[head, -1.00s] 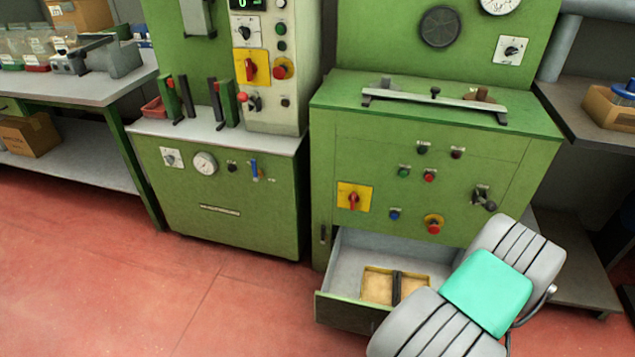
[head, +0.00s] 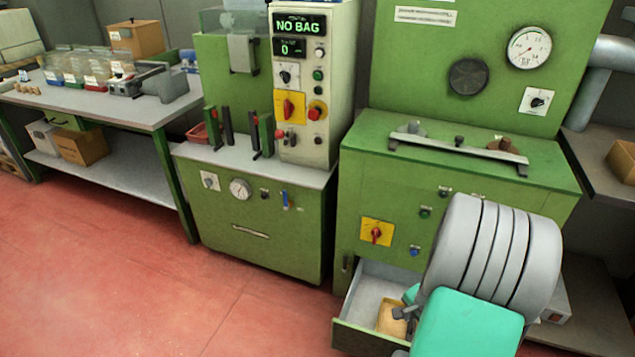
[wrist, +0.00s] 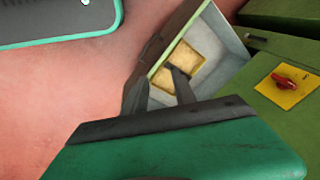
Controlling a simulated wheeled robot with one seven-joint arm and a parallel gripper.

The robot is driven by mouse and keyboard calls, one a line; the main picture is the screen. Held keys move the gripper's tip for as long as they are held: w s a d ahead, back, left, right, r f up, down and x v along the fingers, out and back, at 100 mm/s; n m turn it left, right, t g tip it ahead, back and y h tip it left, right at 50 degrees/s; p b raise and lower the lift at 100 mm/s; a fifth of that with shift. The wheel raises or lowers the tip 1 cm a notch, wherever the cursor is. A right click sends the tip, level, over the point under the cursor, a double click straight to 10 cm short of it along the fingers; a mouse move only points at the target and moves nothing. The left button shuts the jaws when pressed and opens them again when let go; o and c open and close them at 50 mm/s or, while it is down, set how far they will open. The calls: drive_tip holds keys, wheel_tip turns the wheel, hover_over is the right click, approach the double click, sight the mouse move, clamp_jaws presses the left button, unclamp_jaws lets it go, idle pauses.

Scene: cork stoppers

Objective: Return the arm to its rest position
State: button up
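My arm, with grey ribbed covers and teal caps, reaches into the lower right of the head view. My gripper (head: 404,313) shows small and partly hidden by the arm, over the open drawer (head: 357,302). In the wrist view my gripper (wrist: 158,88) shows two dark fingers standing apart, with nothing seen between them. Beyond the fingers is the drawer (wrist: 222,38) with a cork-coloured tray (wrist: 181,60) inside. The tray also shows partly in the head view (head: 388,318).
The green press cabinet (head: 375,190) stands right above the drawer. A machine with a "NO BAG" display (head: 300,25) stands left of it. A grey bench (head: 110,105) with jars is at the far left. The red floor (head: 150,290) in front is clear.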

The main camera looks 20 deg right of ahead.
drive_tip(key=w+a+r+n+p, duration=0.35)
drive_tip(key=a+r, duration=0.25)
drive_tip(key=r, duration=0.5)
drive_tip(key=w+a+r+n+p, duration=0.35)
drive_tip(key=a+r, duration=0.25)
drive_tip(key=r, duration=0.5)
drive_tip(key=s+a+r+n+p, duration=0.2)
drive_tip(key=a+r+n+p, duration=0.1)
drive_tip(key=a+r, duration=0.4)
drive_tip(key=s+a+r+n+t+y+p, duration=0.1)
drive_tip(key=s+a+r+n+p, duration=0.1)
drive_tip(key=a+r+n, duration=0.4)
wheel_tip(320, 180, up, 4)
drive_tip(key=shift+a+f+p, duration=0.25)
drive_tip(key=shift+a+p, duration=0.6)
drive_tip(key=shift+p, duration=0.05)
